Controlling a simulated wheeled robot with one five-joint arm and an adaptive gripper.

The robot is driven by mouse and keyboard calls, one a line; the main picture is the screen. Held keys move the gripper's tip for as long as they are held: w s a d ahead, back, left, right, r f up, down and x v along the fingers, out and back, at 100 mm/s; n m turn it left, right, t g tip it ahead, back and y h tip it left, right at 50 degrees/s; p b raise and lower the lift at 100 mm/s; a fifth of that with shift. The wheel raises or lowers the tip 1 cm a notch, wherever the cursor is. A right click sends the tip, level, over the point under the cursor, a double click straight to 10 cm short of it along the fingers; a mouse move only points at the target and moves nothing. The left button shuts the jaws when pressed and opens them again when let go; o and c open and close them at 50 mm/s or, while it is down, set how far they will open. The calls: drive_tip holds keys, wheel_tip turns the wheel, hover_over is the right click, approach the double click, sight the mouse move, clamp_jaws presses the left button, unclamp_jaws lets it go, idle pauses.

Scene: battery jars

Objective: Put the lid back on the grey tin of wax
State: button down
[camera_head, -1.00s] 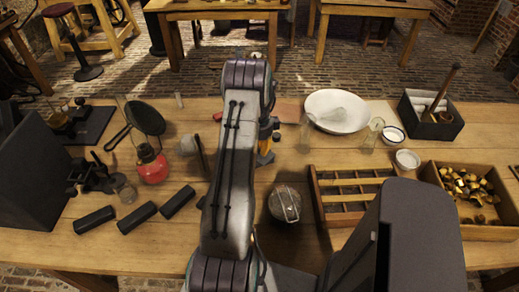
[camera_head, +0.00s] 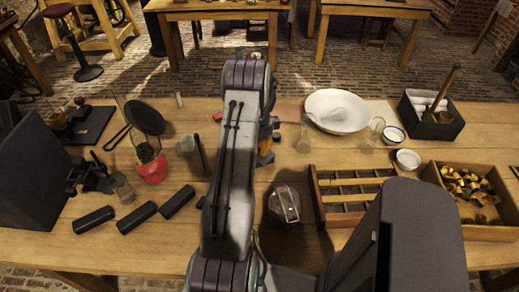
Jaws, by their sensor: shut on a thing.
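A round grey metal tin (camera_head: 285,203) stands on the table right of my arm. A thin wire or bar crosses its top, and I cannot tell from here whether its lid is on. My arm reaches forward over the table and blocks the middle of the view. Only the edge of my gripper (camera_head: 268,128) shows past the arm, beyond the tin and a little to its left. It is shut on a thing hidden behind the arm. I cannot make out a separate lid. An orange and dark piece (camera_head: 265,152) shows just below the gripper.
A slatted wooden rack (camera_head: 350,192) stands right of the tin. Behind it are a white bowl (camera_head: 337,109), glass jars and small white cups. A crate of brass pieces (camera_head: 468,195) is far right. Left are dark blocks (camera_head: 137,216), a red vessel (camera_head: 151,166) and a round black pan (camera_head: 145,117).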

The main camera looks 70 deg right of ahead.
drive_tip(key=c, duration=0.7)
unclamp_jaws()
drive_tip(key=shift+o, duration=0.2)
drive_tip(key=shift+r, duration=0.2)
drive_tip(key=shift+r+p, duration=1.8)
drive_tip(key=shift+r, duration=1.55)
clamp_jaws()
